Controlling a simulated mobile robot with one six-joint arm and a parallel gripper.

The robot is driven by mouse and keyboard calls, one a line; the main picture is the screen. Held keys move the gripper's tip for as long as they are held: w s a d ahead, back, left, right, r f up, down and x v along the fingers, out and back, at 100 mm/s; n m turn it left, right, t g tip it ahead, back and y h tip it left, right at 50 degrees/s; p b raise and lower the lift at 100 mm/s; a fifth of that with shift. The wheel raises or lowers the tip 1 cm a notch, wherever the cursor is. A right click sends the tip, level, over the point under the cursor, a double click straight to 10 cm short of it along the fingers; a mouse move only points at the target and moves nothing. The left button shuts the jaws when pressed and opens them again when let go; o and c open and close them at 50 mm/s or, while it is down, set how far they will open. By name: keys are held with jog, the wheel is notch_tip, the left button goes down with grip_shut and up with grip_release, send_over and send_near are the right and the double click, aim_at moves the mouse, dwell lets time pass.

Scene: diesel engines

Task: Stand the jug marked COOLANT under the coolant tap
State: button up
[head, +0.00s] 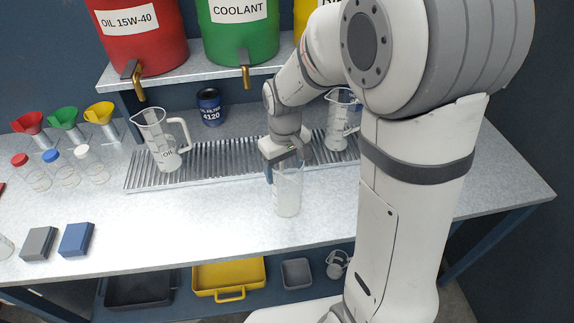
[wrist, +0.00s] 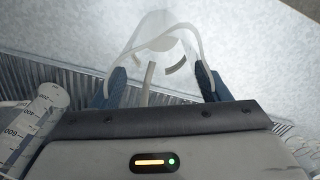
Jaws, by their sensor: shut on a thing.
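My gripper (head: 285,165) is shut on a clear jug (head: 288,194) at the front side of the drip grating. In the wrist view, the blue fingers (wrist: 158,82) are at either side of the jug's upper part (wrist: 155,25). No marking on this jug is readable, and I cannot tell whether its base touches the bench. The green COOLANT drum (head: 239,32) stands on the shelf, with its brass coolant tap (head: 246,76) behind and left of my gripper. The grating (head: 225,168) below that tap is bare.
A jug marked OIL (head: 160,142) stands on the grating at left. Another clear jug (head: 340,122) stands at right, partly behind my arm. A blue filter can (head: 209,107) stands behind the grating. Funnels (head: 66,122) and bottles (head: 62,168) fill the left; the front middle bench is clear.

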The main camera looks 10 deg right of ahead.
jog(key=shift+f, duration=0.15)
jog(key=o, duration=1.3)
